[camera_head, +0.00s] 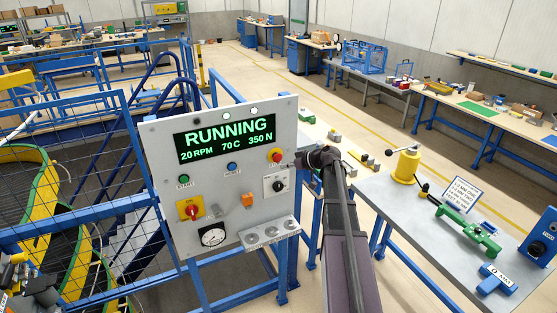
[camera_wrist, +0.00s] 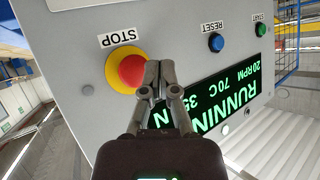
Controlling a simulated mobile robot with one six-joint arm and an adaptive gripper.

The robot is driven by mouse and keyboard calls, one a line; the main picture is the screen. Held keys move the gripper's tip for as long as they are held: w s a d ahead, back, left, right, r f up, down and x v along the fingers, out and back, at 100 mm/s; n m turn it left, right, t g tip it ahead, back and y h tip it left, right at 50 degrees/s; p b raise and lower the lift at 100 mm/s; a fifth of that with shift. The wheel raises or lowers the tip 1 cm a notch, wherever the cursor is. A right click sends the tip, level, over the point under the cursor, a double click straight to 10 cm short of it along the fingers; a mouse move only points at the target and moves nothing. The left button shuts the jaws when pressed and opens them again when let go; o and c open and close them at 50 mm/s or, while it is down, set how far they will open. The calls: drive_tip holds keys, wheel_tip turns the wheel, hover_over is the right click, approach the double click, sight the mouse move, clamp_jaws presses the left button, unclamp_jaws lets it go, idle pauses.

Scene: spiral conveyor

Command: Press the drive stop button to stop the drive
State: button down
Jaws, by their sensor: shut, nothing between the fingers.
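The grey control panel (camera_head: 222,190) stands in the middle of the head view. Its display (camera_head: 224,138) reads RUNNING, 20 RPM, 70 C, 350 N. The red stop button (camera_head: 276,155) on a yellow ring sits at the panel's right side. In the wrist view, turned upside down, the stop button (camera_wrist: 130,72) lies beside the label STOP. My gripper (camera_wrist: 160,72) is shut and empty, its fingertips overlapping the button's right edge in that view. I cannot tell whether they touch it. In the head view my gripper (camera_head: 296,161) is just right of the button.
A green start button (camera_head: 183,180), blue reset button (camera_head: 232,167), black selector (camera_head: 277,184) and red-yellow switch (camera_head: 190,208) share the panel. Blue mesh fencing (camera_head: 75,180) stands left. A workbench (camera_head: 400,205) with a yellow press (camera_head: 405,165) stands right. Floor beyond is open.

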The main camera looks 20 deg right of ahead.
sight(276, 161)
drive_tip(key=shift+w, duration=1.3)
drive_tip(key=shift+w+a, duration=0.1)
drive_tip(key=shift+w, duration=0.9)
idle(1.7)
drive_tip(key=shift+s, duration=1)
idle(0.3)
drive_tip(key=shift+s, duration=2.5)
